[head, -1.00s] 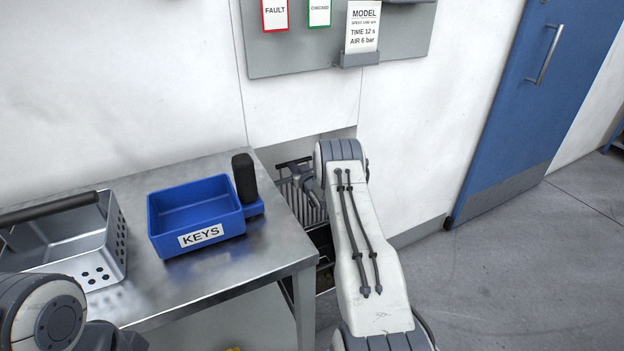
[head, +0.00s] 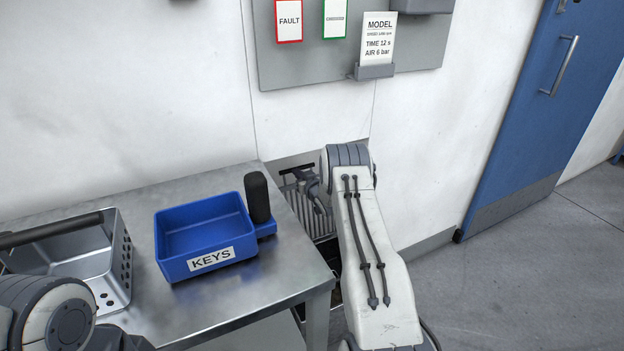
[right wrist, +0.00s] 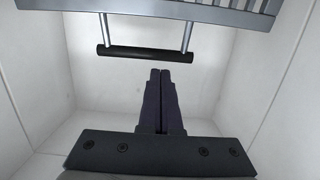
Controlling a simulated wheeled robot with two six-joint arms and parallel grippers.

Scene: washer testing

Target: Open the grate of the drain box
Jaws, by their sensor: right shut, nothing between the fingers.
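The slatted metal grate (head: 321,222) of the drain box is in the recess beside the table, partly hidden by my right arm. It looks raised and tilted, with a dark opening below it. In the right wrist view the grate (right wrist: 222,10) is at the top, and its black handle bar (right wrist: 146,53) hangs on two posts. My right gripper (right wrist: 160,72) is shut and empty, its fingertips close to the bar in the picture; I cannot tell whether they touch. In the head view the right gripper (head: 306,184) is near the grate's upper end. My left gripper is out of view.
The steel table (head: 290,285) is close left of my right arm. It carries a blue KEYS tray (head: 190,265), a black-handled thing (head: 258,198) and a perforated metal basket (head: 122,262). White walls (right wrist: 95,65) enclose the right gripper. Open floor (head: 520,270) lies to the right.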

